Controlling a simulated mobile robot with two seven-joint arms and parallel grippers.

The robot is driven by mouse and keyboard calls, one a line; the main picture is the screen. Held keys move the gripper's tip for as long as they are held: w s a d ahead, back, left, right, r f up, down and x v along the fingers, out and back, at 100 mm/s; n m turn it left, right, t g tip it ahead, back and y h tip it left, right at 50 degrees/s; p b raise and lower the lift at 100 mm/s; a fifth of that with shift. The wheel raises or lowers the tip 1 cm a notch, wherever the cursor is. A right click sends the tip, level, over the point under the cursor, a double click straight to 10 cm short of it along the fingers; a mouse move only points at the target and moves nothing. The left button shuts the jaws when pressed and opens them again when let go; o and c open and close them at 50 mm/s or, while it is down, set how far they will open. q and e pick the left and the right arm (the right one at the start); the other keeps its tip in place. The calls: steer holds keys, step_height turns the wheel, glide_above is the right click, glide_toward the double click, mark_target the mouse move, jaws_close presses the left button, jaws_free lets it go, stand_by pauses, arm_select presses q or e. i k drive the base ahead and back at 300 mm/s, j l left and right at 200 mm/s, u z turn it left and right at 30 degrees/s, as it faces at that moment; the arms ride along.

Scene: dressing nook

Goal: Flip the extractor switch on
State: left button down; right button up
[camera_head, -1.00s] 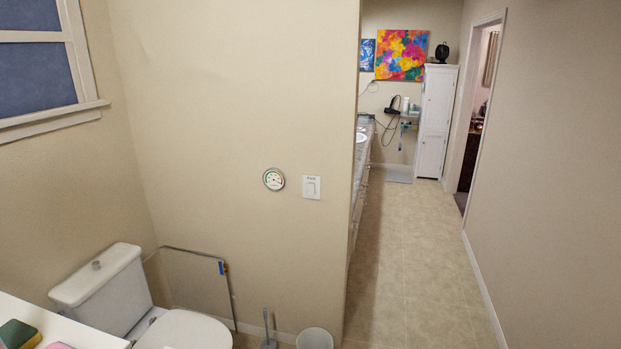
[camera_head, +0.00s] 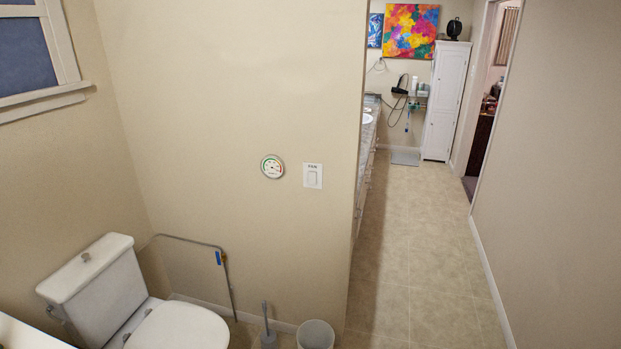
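A white switch plate (camera_head: 313,176) with a rocker is on the beige wall, near that wall's right edge. A small dark label shows along its top, too small to read. I cannot tell whether the rocker is on or off. A round dial gauge (camera_head: 272,166) hangs on the wall just left of the plate, apart from it. Neither of my grippers shows in the head view.
A toilet brush (camera_head: 267,335) and a bin (camera_head: 316,335) stand below the switch. The tiled floor (camera_head: 410,230) at right is clear, leading to a white cabinet (camera_head: 446,100).

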mark_target(312, 176)
steer(key=i+j+u, duration=0.1)
steer(key=i+u, duration=0.15)
steer(key=i, duration=0.55)
steer(key=i+u, duration=0.25)
steer(key=i, duration=0.5)
steer(key=i+j, duration=0.15)
steer(key=i, duration=0.25)
steer(key=i+j, duration=0.15)
steer(key=i, duration=0.25)
steer(key=i+j, duration=0.15)
steer(key=i, duration=0.2)
steer(key=i+z, duration=0.2)
steer(key=z, duration=0.35)
